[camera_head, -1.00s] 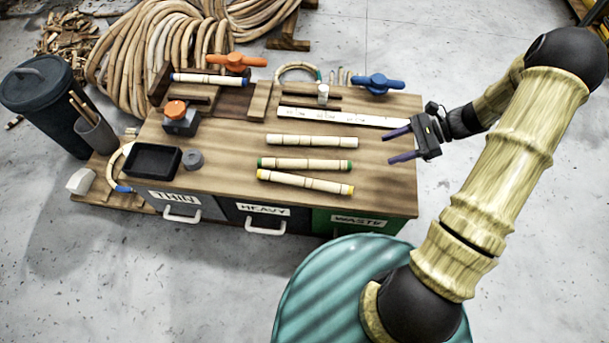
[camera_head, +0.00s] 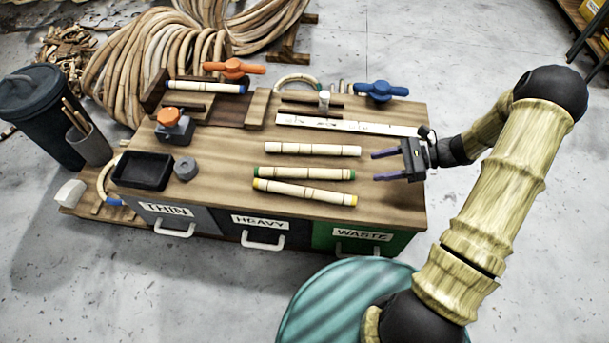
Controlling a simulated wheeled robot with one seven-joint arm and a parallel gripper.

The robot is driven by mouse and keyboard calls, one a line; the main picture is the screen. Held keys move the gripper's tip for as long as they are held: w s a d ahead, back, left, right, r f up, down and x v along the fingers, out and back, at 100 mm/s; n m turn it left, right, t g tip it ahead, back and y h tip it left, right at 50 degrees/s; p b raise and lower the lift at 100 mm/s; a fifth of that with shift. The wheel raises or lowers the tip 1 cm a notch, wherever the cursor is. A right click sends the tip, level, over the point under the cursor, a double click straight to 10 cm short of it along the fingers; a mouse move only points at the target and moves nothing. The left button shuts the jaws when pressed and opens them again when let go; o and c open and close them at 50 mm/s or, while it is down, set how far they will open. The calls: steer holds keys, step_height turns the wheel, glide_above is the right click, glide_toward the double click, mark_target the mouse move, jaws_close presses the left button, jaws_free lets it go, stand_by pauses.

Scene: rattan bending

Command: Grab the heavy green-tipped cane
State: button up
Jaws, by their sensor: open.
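The green-tipped cane (camera_head: 304,174) lies flat across the right half of the wooden bench, with a green band at each end. It lies between a plain pale cane (camera_head: 312,150) behind it and a yellow-tipped cane (camera_head: 304,192) in front, apart from the plain one and close to the yellow-tipped one. My gripper (camera_head: 377,166) is open and empty at the bench's right side, its two fingers pointing left. It is a little right of the canes' right ends, not touching them.
A blue-tipped cane (camera_head: 206,87) rests near an orange clamp handle (camera_head: 234,68) at the back left. A white ruler strip (camera_head: 345,124) and a blue handle (camera_head: 381,91) are behind. A black tray (camera_head: 145,170) sits front left. Drawers labelled THIN, HEAVY and WASTE (camera_head: 362,236) face front.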

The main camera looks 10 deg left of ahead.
mark_target(340, 171)
steer(key=b+x, duration=0.3)
steer(key=x, duration=0.4)
steer(key=shift+a+f, duration=0.1)
steer(key=shift+f, duration=0.1)
steer(key=shift+a+r, duration=0.1)
steer(key=shift+a, duration=0.1)
steer(key=shift+a, duration=0.1)
steer(key=b+x, duration=0.3)
steer(key=x, duration=0.1)
steer(key=shift+w+a+b, duration=0.1)
steer(key=shift+a+b, duration=0.15)
steer(key=shift+b, duration=0.15)
steer(key=shift+a, duration=0.3)
steer(key=c, duration=1.1)
